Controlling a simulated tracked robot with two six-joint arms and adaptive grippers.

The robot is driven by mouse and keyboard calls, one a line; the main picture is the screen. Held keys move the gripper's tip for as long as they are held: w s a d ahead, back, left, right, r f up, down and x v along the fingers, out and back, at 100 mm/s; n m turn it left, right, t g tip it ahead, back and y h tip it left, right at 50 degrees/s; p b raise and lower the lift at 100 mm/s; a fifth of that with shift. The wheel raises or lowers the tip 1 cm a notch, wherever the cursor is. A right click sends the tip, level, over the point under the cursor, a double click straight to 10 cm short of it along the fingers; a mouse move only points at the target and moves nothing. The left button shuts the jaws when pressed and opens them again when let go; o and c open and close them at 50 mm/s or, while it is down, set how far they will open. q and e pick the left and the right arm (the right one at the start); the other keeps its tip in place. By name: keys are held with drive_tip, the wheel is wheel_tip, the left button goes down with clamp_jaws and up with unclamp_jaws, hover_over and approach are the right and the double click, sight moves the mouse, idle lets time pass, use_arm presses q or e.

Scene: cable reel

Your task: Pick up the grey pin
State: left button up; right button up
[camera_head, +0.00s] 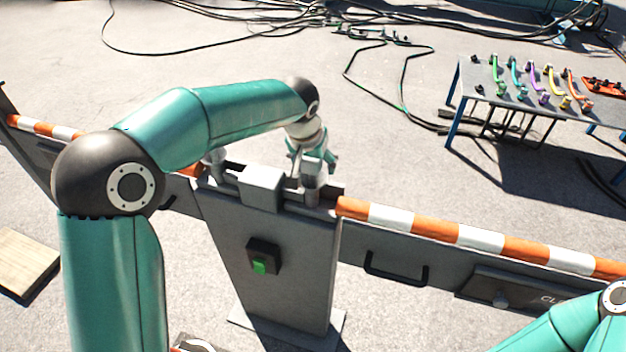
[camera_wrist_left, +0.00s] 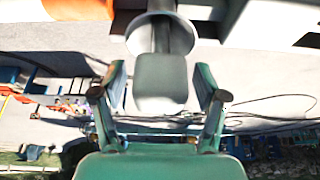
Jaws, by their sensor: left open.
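The grey pin (camera_head: 312,184) stands upright on top of the grey post (camera_head: 285,270), at the right end of the post's top. My left gripper (camera_head: 314,160) comes down over the pin's top, with its teal fingers apart. In the left wrist view the pin's grey, rounded block-like head (camera_wrist_left: 161,78) shows between the two open fingers of the left gripper (camera_wrist_left: 162,92). Gaps show on both sides of the head there. A darker shaft and a round pale collar show beyond the head. My right gripper is out of view; only part of the right arm shows at lower right.
Orange-and-white barrier rails (camera_head: 430,225) run out on both sides of the post. A grey box (camera_head: 261,188) stands left of the pin, with another upright grey piece beyond it. A table (camera_head: 520,100) with coloured handles is at upper right. Cables lie on the ground behind.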

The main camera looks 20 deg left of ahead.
use_arm(q)
clamp_jaws()
drive_tip(key=shift+r, duration=0.1)
idle(0.4)
